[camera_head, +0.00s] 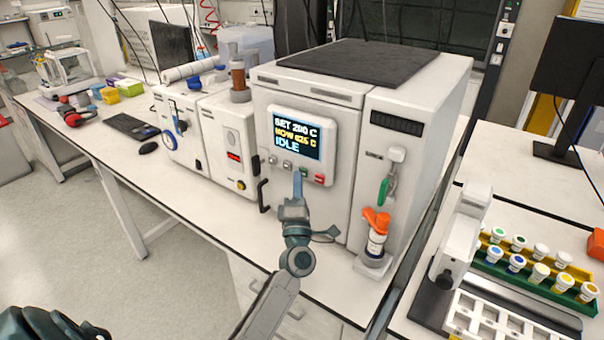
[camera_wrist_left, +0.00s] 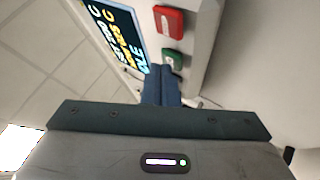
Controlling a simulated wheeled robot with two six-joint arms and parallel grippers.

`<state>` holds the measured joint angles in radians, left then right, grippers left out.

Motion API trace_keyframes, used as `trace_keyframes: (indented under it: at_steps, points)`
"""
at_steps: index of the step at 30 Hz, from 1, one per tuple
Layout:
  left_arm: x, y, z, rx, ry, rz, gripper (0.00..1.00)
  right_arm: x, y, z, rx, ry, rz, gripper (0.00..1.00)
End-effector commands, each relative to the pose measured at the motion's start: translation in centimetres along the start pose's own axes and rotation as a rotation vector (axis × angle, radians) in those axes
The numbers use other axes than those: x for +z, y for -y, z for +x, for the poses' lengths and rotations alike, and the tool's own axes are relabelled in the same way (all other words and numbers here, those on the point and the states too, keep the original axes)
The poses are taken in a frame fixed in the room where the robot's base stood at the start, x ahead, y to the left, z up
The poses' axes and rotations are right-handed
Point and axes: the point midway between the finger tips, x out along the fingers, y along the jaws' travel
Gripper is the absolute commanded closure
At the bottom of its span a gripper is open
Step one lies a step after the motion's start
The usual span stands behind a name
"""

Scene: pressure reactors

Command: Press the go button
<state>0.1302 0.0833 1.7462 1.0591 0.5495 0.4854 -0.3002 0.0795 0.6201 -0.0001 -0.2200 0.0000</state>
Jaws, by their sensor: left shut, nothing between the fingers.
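The green go button (camera_head: 304,174) is on the reactor's white control panel (camera_head: 335,118), just left of a red button (camera_head: 319,180). In the left wrist view the green button (camera_wrist_left: 173,59) is right at the fingertips, with the red button (camera_wrist_left: 168,21) above it. My left gripper (camera_head: 297,173) is shut and empty, its tips pointing at the green button and partly covering its edge. I cannot tell whether they touch it. The screen (camera_head: 297,136) reads SET 200 C, NOW about 025 C, IDLE. My right gripper is not in view.
Two grey knobs (camera_head: 280,164) sit left of the green button. A black handle (camera_head: 262,196) stands out at the lower left. An orange-topped bottle (camera_head: 376,235) stands at the right front. A rack of capped vials (camera_head: 530,265) is on the right bench.

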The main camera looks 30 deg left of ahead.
Motion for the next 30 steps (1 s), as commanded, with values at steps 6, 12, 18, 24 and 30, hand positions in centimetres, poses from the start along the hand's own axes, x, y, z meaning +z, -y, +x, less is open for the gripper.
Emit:
trace_keyframes:
  at_steps: [6,12,18,24,30]
  points:
    - [0.1,0.2,0.2,0.0,0.0,0.0,1.0,0.0,0.0,0.1,0.0,0.0,0.0,1.0]
    - [0.2,0.2,0.2,-0.001,0.0,0.0,1.0,0.0,0.0,0.1,0.0,0.0,0.0,1.0]
    - [0.1,0.1,0.2,-0.001,0.0,0.0,1.0,0.0,0.0,0.0,0.0,0.0,0.0,1.0]
    - [-0.3,-0.3,-0.4,-0.001,0.001,0.001,1.0,0.0,0.0,-0.4,0.0,0.0,0.0,1.0]
    - [-0.6,-0.6,-0.9,0.0,0.001,0.001,1.0,-0.1,-0.1,-0.5,0.0,0.0,0.0,1.0]
